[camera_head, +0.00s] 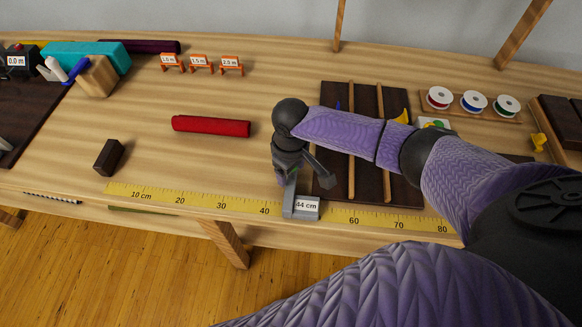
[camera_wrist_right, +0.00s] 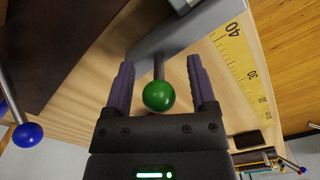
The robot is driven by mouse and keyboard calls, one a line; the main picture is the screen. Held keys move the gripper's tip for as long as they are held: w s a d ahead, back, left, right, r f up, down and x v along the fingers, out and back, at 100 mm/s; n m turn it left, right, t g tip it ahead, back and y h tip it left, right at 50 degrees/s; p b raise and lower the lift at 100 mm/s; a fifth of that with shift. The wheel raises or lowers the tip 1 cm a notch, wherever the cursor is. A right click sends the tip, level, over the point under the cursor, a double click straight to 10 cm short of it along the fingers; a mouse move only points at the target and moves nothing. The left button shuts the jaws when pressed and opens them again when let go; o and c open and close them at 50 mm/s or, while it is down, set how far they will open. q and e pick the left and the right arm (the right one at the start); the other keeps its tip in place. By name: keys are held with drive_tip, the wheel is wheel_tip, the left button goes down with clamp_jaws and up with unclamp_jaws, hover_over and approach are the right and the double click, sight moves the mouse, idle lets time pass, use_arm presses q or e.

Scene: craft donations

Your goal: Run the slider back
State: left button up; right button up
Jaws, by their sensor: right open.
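The slider (camera_head: 292,205) is a grey block with a "44 cm" label, sitting on the yellow ruler (camera_head: 180,199) along the table's front edge. In the right wrist view, the slider's grey body (camera_wrist_right: 185,40) carries a short stem with a green ball knob (camera_wrist_right: 158,96). My right gripper (camera_head: 302,178) is above the slider. In the right wrist view, its two fingers (camera_wrist_right: 160,68) are open, one on each side of the knob, with gaps visible. The knob is hidden in the head view. My left gripper is not in view.
A dark slatted board (camera_head: 335,101) lies behind my right gripper. A red roll (camera_head: 211,126) and a dark block (camera_head: 109,157) lie to the left. Thread spools (camera_head: 474,101) stand at the back right. The ruler left of the slider is clear.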

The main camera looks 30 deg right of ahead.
wheel_tip(320, 180, up, 10)
drive_tip(key=p, duration=0.3)
drive_tip(key=shift+f+p, duration=0.1)
drive_tip(key=shift+p, duration=0.2)
